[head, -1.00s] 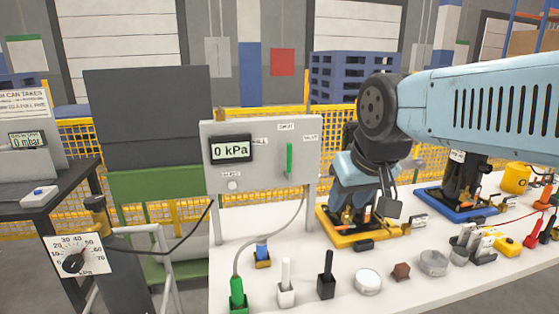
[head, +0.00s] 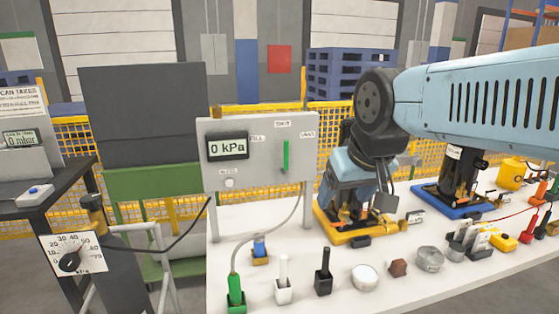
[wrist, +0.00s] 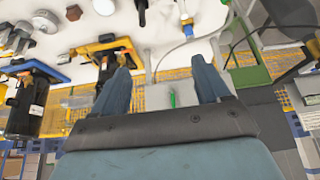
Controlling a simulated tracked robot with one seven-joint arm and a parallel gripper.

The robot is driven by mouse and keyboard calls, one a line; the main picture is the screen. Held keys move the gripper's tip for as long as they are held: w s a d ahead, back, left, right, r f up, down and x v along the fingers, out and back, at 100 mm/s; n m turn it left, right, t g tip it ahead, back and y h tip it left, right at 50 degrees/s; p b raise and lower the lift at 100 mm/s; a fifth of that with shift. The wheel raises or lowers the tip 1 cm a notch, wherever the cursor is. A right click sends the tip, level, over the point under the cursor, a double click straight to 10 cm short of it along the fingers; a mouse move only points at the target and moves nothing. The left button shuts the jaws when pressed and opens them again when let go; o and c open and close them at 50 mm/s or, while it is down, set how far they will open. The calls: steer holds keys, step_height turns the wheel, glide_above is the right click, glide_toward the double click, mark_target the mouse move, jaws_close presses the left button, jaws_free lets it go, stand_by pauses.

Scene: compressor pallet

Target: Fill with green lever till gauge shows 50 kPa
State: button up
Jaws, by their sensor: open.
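The grey gauge panel (head: 245,175) stands at the back of the white table, and its display (head: 228,147) reads 0 kPa. The green lever (head: 286,156) is upright on the panel's right half, in a vertical slot. The wrist view also shows the green lever (wrist: 172,100), small, between my fingers. My gripper (wrist: 162,82) is open and empty, its two blue fingers spread apart, pointing toward the panel with a gap between. In the head view my gripper (head: 384,200) hangs right of the panel, partly hidden by my wrist.
A green plug (head: 236,292) with a grey hose, a white (head: 283,283) and a black (head: 323,275) peg block stand at the table front. A yellow-based fixture (head: 350,232) stands beneath my arm. A dial box (head: 72,252) is at left. The space just before the panel is clear.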

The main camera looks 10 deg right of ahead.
steer(key=w+r, duration=0.1)
steer(key=w, duration=0.1)
steer(key=w+r, duration=0.1)
steer(key=w, duration=0.1)
steer(key=w+r, duration=0.1)
steer(key=w, duration=0.1)
steer(key=shift+w+a+r, duration=0.15)
steer(key=shift+w+r, duration=0.05)
steer(key=shift+w, duration=0.2)
steer(key=c, duration=0.6)
steer(key=shift+o, duration=0.2)
steer(key=n+g+y, duration=0.1)
steer(key=n, duration=0.1)
glide_above(285, 155)
steer(key=s+d, duration=0.2)
steer(key=s, duration=0.2)
steer(key=x, duration=1.3)
steer(key=shift+w+a+f, duration=0.2)
steer(key=shift+a, duration=0.05)
jaws_close()
